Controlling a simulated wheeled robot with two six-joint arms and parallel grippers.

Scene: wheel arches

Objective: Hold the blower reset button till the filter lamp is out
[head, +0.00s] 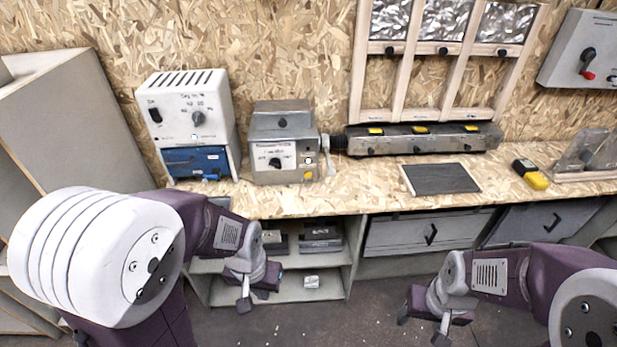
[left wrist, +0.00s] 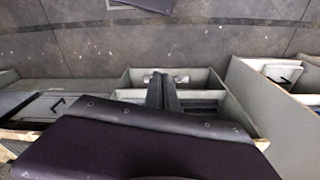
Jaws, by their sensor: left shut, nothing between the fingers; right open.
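A white vented box (head: 188,105) stands at the left of the bench, with a switch, a knob, a small pale round spot (head: 194,137) and a blue lower front. Beside it is a grey metal box (head: 283,125) with a black knob, a small pale round spot (head: 308,160) and a yellow part (head: 308,175). I cannot tell which carries the blower reset button or the filter lamp. My left gripper (head: 244,304) is shut and empty, below the bench edge and clear of both boxes; its fingers show in the left wrist view (left wrist: 162,92). My right gripper (head: 422,327) is open and empty, low in front of the drawers.
The bench top (head: 370,190) has free room along its front. A dark mat (head: 440,178), a yellow-and-black device (head: 530,174) and a long grey unit with yellow labels (head: 422,139) are on the right. Open shelves (head: 325,275) and drawers (head: 425,232) lie below.

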